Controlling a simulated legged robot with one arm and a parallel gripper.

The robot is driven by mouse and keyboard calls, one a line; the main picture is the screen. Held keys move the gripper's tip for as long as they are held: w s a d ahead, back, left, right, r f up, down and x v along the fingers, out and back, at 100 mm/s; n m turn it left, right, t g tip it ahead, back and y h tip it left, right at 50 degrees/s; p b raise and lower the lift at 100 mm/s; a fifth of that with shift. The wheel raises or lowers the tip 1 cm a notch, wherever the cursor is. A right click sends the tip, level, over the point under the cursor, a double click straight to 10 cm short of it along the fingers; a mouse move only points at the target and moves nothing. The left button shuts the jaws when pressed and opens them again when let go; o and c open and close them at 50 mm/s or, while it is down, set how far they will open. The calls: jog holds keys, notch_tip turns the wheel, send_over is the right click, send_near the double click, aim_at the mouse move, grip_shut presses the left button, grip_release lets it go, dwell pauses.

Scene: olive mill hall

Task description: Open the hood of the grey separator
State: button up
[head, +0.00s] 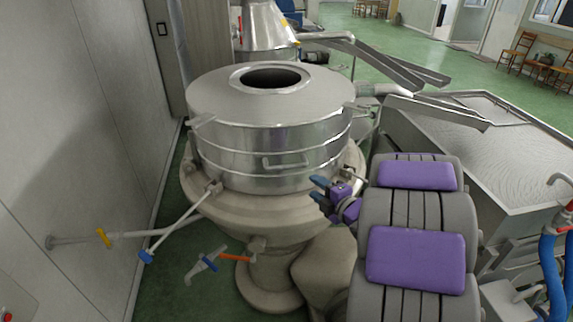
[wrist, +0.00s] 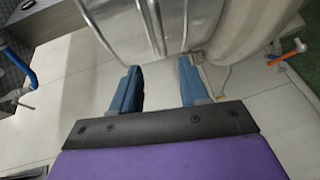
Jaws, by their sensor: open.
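The grey separator (head: 262,215) stands left of centre in the head view, on a beige pedestal base. Its round silver metal hood (head: 225,108) sits level on the bowl, with a dark round opening in its top. A bar handle (head: 285,164) is on the hood's front side. My gripper (head: 317,188) is to the right of the handle and slightly lower, with visible space between them. In the wrist view, the two blue fingers of my gripper (wrist: 158,88) are apart, with nothing held between them.
A wall (head: 80,110) runs close along the left. Pipes with a blue-handled valve (head: 146,256) and an orange-handled one (head: 235,258) stick out at the separator's front. A large metal basin (head: 500,150) stands at the right. Green floor is open at the back.

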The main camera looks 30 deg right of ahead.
aim_at(287, 169)
jog(key=p+x, duration=0.2)
jog(key=x, duration=1.4)
jog(key=shift+w+d+f, duration=0.1)
jog(key=shift+w+d, duration=0.05)
jog(key=shift+w, duration=0.05)
jog(key=shift+c, duration=0.3)
jog(key=shift+f, duration=0.1)
grip_shut()
